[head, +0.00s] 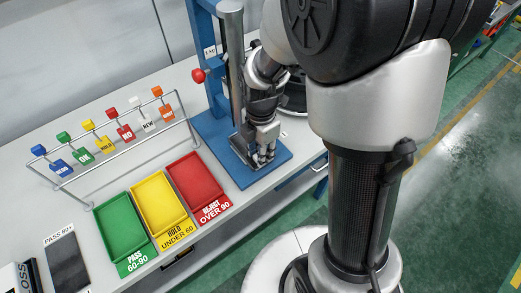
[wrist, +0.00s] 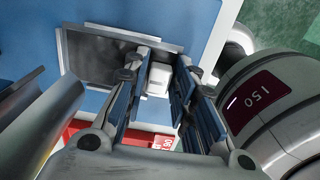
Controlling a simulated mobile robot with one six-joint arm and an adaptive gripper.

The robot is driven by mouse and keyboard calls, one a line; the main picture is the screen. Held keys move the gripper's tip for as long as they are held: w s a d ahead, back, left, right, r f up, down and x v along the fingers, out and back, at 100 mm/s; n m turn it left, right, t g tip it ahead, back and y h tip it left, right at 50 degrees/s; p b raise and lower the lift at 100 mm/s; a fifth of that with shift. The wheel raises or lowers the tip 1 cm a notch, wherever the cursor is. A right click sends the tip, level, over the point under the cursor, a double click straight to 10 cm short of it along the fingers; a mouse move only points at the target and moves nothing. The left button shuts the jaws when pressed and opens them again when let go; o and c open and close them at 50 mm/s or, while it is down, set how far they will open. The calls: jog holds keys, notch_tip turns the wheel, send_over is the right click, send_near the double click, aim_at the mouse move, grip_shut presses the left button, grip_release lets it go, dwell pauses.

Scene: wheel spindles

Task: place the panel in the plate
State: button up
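My gripper (head: 266,152) points down over the blue base of the press (head: 278,172). In the wrist view my gripper (wrist: 163,88) has its two fingers parted, and a small white block (wrist: 158,78) shows between them. The block lies close to the left finger, with a narrow dark gap to the right one; contact is unclear. A dark grey plate with a raised metal rim (wrist: 100,60) sits on the blue base, and the block appears at its right side. I cannot tell whether this block is the panel. In the head view my gripper hides the block.
Green (head: 122,222), yellow (head: 160,204) and red (head: 196,182) trays lie left of the press. A wire rack (head: 140,148) with coloured tags stands behind them. The press column (head: 232,60) rises close behind my gripper.

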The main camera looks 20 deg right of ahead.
jog(key=shift+o, duration=1.3)
jog(key=shift+r, duration=0.15)
notch_tip(320, 180, up, 11)
jog(key=p, duration=0.5)
jog(key=s+r+m+t, duration=0.4)
jog(key=s+r+m, duration=0.8)
jog(key=m, duration=0.9)
jog(key=s, duration=0.3)
jog(key=shift+r+m+t, duration=0.15)
jog(key=shift+m+t, duration=0.15)
